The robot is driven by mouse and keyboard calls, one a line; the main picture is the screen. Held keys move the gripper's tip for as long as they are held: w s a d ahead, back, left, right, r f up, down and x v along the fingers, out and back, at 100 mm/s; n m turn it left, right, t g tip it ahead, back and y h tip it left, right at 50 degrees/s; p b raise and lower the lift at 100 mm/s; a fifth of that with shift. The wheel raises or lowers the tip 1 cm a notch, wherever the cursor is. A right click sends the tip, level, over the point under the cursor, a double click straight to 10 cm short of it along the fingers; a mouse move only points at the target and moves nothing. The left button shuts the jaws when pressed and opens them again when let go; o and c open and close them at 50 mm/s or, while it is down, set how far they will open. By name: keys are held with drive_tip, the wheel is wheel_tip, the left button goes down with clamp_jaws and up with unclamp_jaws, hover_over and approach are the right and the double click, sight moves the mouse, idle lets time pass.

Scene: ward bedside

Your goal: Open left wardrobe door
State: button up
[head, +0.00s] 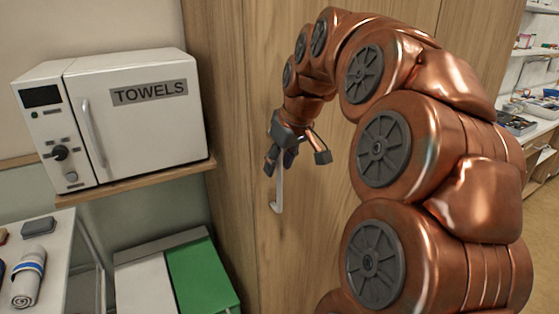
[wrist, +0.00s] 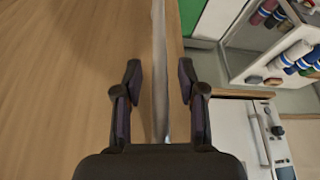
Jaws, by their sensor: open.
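The wooden wardrobe door (head: 310,235) fills the middle of the head view, with my arm in front of much of it. It looks shut. Its pale metal bar handle (head: 279,192) stands upright; my gripper (head: 279,158) hides its upper part. In the wrist view, the handle (wrist: 160,60) runs lengthwise between the two fingers of my gripper (wrist: 159,76). A gap shows on each side of the bar, so the open fingers are around it without closing on it. The door's wood surface (wrist: 60,70) lies on the left there.
A white towel cabinet (head: 140,125) stands on a wooden shelf (head: 135,183) left of the wardrobe. Below is a white and green box (head: 200,275). A side table (head: 62,228) holds small items at far left. Stocked shelves (head: 540,105) stand at far right.

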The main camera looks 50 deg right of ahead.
drive_tip(key=shift+c, duration=0.2)
clamp_jaws()
idle(0.5)
